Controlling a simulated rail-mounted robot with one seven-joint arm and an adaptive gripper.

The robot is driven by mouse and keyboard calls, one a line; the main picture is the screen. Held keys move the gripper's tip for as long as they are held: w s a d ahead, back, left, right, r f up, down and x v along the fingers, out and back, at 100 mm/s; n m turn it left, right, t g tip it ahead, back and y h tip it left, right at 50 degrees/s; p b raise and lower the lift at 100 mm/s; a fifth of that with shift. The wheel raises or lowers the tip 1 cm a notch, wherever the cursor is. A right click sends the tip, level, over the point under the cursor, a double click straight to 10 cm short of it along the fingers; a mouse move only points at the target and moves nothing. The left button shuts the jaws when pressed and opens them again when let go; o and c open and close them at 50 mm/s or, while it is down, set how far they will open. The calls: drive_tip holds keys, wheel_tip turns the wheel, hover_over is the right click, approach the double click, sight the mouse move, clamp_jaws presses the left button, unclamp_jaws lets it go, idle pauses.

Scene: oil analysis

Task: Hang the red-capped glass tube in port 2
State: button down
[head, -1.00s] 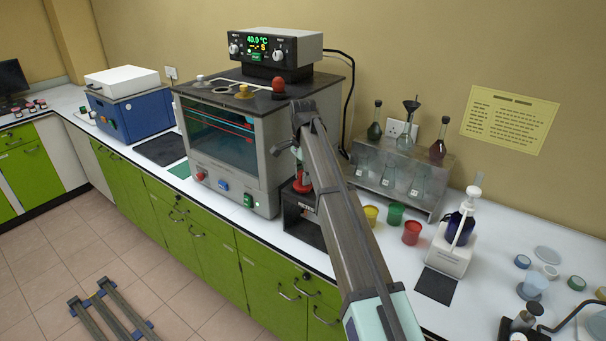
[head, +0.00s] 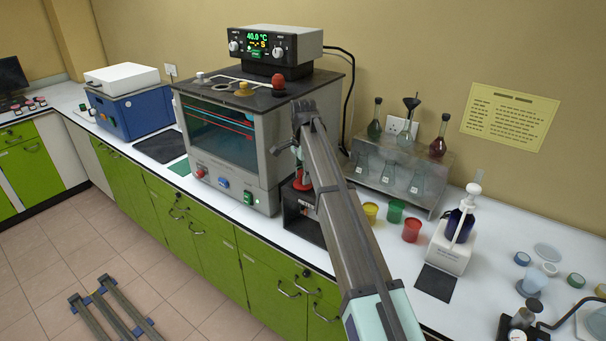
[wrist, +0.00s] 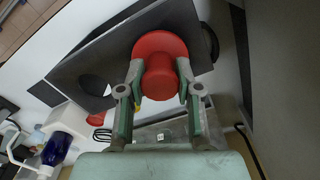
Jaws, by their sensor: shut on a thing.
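The red cap of the tube shows in the wrist view (wrist: 160,62) as a wide disc with a knob, and in the head view (head: 302,184). My gripper (wrist: 158,80) is shut on the knob, one finger on each side. In the head view it is mostly hidden behind my arm. The cap is at a dark stand (head: 304,222) right of the bath; the glass below it is hidden. The bath (head: 262,150) has a dark lid with a white cap (head: 202,78), an open ringed port (head: 222,90), a yellow cap (head: 243,91) and a red knob (head: 278,81). Port numbers are unreadable.
A controller box (head: 276,46) reading 40.0 °C stands on the bath lid at the back. A flask rack (head: 437,177), yellow, green (head: 395,211) and red (head: 412,230) cups and a dispenser (head: 450,250) are to the right. A blue device (head: 133,110) is left.

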drive_tip(key=c, duration=0.7)
unclamp_jaws()
drive_tip(key=shift+r, duration=0.1)
wheel_tip(320, 180, up, 12)
drive_tip(key=shift+f, duration=0.1)
